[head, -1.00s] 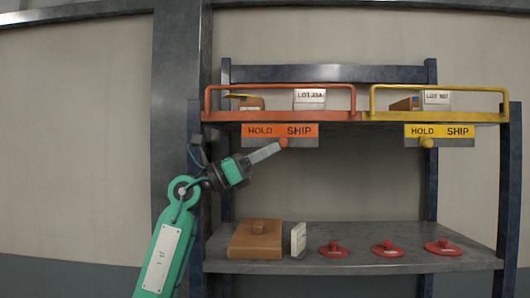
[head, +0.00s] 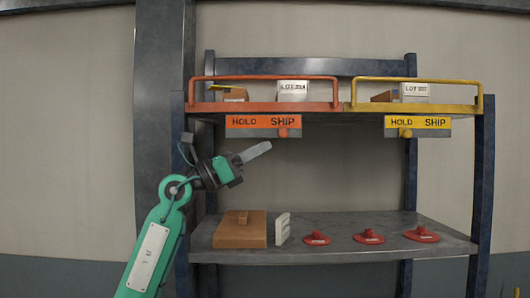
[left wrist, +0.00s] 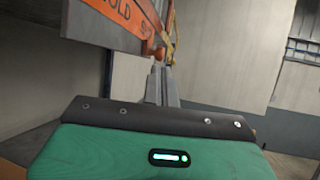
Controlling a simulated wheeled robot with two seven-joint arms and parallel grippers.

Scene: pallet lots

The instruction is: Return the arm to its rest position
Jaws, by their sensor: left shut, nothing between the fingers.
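My left gripper (head: 267,147) is shut and empty, its grey fingers pointing up and right. It is below the orange HOLD/SHIP sign (head: 262,121), with a small gap in the picture to the orange knob (head: 283,132). That knob is under the word SHIP. The left wrist view shows the shut fingers (left wrist: 162,84), the orange sign (left wrist: 115,22) and the orange knob (left wrist: 160,52) just beyond the tips. The yellow HOLD/SHIP sign (head: 418,121) has its yellow knob (head: 405,133) under HOLD. My right gripper is out of view.
The upper shelf has an orange rail (head: 262,78) and a yellow rail (head: 420,80) around lot boxes. The lower shelf (head: 330,252) holds a brown box (head: 240,233), a white card (head: 283,228) and three red discs (head: 317,239). A blue post (head: 180,205) stands close beside my arm.

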